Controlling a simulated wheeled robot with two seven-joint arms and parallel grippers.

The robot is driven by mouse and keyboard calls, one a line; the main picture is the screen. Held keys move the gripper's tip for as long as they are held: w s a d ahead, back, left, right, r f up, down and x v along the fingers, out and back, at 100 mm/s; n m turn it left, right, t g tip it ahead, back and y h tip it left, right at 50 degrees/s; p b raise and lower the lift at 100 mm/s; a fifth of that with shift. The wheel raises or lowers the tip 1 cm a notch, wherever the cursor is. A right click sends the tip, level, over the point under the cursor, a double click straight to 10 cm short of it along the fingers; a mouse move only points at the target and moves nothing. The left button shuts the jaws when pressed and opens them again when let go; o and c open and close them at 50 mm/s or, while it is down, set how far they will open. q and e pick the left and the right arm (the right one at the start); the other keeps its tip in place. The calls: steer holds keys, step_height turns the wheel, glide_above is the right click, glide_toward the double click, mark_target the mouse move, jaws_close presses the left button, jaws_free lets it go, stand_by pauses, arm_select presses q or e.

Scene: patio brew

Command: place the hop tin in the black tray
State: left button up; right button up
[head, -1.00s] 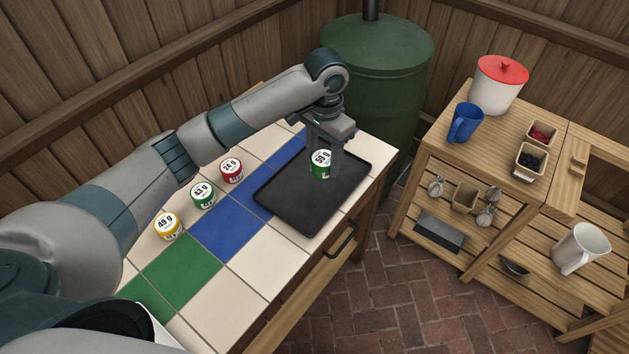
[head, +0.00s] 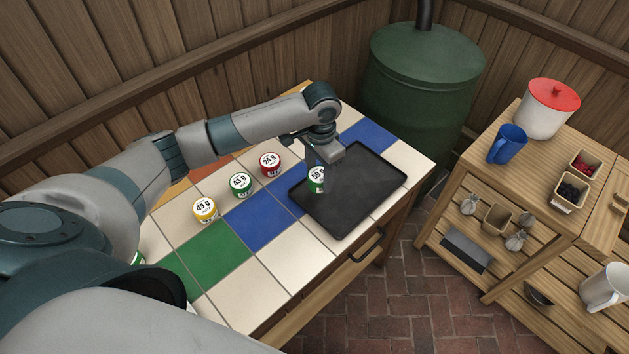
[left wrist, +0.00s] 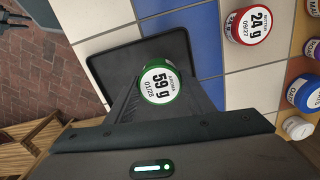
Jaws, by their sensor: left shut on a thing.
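My left gripper (head: 318,167) is shut on a small green tin (head: 317,181) with a white label. In the left wrist view the tin (left wrist: 162,82) reads 59 g, and the small word on its label is too blurred to read surely. The black tray (head: 350,205) lies on the tiled table top. The tin shows over the tray's left part, near its left rim. In the left wrist view the tray (left wrist: 115,62) shows behind the tin. I cannot tell whether the tin touches the tray.
A red 24 g tin (head: 271,164), a green 43 g tin (head: 240,184) and a yellow 49 g tin (head: 205,209) stand in a row left of the tray. A green barrel (head: 420,95) stands behind the table. The tray's right part is empty.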

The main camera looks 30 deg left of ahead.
mark_target(314, 185)
arm_select(q)
steer(key=shift+s+a+f, duration=0.2)
steer(key=shift+a+f, duration=0.25)
steer(key=shift+a, duration=0.2)
steer(key=shift+f+p, duration=0.7)
steer(key=shift+f, duration=1.3)
steer(key=shift+f, duration=0.1)
steer(key=o, duration=0.8)
